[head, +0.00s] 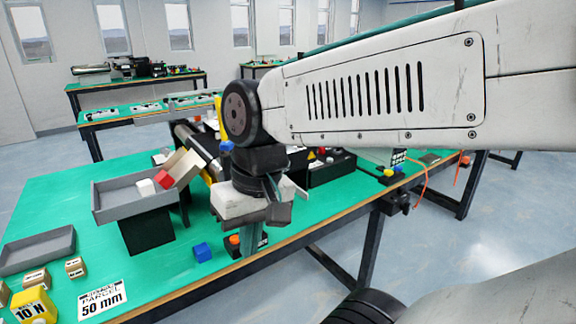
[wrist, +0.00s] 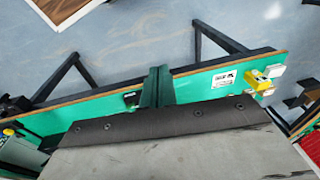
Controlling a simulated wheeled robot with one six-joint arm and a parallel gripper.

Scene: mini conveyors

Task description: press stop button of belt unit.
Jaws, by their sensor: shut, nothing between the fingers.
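My gripper (head: 251,248) hangs from the arm over the front edge of the green table, pointing down, its fingers together with nothing between them. Beside and partly behind the fingers is a dark control box with an orange-red button (head: 235,239); the gripper hides part of this box. I cannot tell whether the fingers touch it. The belt unit (head: 187,139) stands behind, mostly hidden by my arm. In the wrist view the closed fingers (wrist: 158,75) reach over the table edge, with a small dark object (wrist: 131,97) just left of them.
A raised grey tray (head: 112,210) with small cubes stands left of the gripper. A yellow weight (head: 35,306) is at the near left.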

